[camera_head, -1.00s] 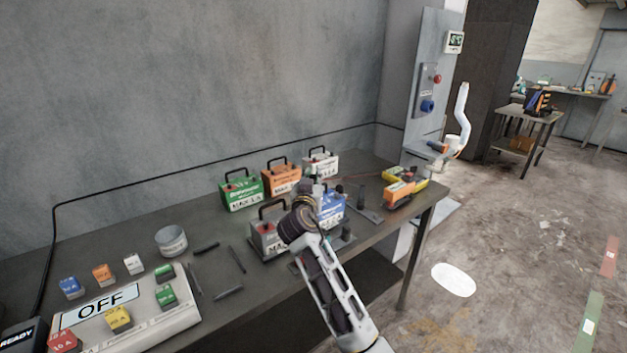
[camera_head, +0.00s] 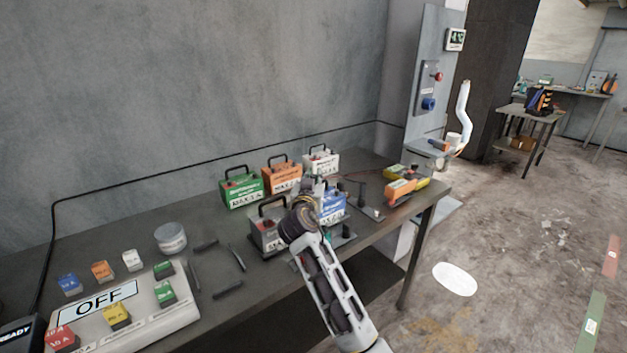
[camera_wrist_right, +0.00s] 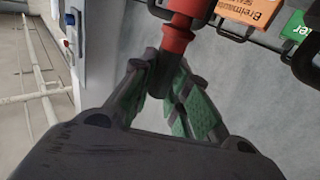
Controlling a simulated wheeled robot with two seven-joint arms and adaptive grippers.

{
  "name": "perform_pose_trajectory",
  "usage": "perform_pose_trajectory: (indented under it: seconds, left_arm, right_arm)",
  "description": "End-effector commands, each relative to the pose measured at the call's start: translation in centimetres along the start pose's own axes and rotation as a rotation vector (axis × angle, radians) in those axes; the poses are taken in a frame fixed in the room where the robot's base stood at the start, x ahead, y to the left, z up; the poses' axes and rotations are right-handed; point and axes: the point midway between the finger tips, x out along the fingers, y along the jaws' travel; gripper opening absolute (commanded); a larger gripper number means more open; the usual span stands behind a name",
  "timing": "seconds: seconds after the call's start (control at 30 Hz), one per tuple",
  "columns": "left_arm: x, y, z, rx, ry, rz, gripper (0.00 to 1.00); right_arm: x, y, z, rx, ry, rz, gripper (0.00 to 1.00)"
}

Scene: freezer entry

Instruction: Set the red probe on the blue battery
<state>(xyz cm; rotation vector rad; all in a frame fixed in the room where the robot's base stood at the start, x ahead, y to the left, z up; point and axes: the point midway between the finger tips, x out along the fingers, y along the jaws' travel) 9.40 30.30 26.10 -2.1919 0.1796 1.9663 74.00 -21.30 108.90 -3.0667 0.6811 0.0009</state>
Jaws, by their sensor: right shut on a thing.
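The blue battery (camera_head: 332,207) stands on the dark bench, partly hidden behind my right arm and gripper. My right gripper (camera_head: 314,188) is over the battery group, close to the blue battery in the head view. The right wrist view shows the gripper (camera_wrist_right: 163,78) shut on the dark lower part of the red probe (camera_wrist_right: 178,38). In the head view the probe is mostly hidden by the gripper, and I cannot tell whether it touches the blue battery. My left gripper is not in view.
Green (camera_head: 241,188), orange (camera_head: 281,176), white (camera_head: 322,160) and grey (camera_head: 266,238) batteries with raised handles crowd around. An orange and yellow tool (camera_head: 402,190) lies to the right.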

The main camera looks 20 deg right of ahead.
Motion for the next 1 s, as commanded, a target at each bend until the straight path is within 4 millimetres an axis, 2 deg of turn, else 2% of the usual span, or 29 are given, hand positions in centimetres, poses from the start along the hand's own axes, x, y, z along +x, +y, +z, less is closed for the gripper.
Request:
perform_pose_trajectory:
  seconds: [0.5,0.53,0.7,1.0]
  left_arm:
    - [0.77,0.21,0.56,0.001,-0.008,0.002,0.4]
    - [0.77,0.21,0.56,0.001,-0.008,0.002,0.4]
    - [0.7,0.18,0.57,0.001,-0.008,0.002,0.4]
    - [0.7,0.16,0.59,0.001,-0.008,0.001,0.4]
  right_arm:
    - [0.0,0.01,0.71,0.0,0.0,0.0,0.0]
    - [0.0,0.01,0.71,0.0,0.0,0.0,0.18]
    - [0.0,0.01,0.64,0.0,0.0,0.0,0.4]
    - [0.0,0.01,0.67,0.0,0.0,0.0,0.42]
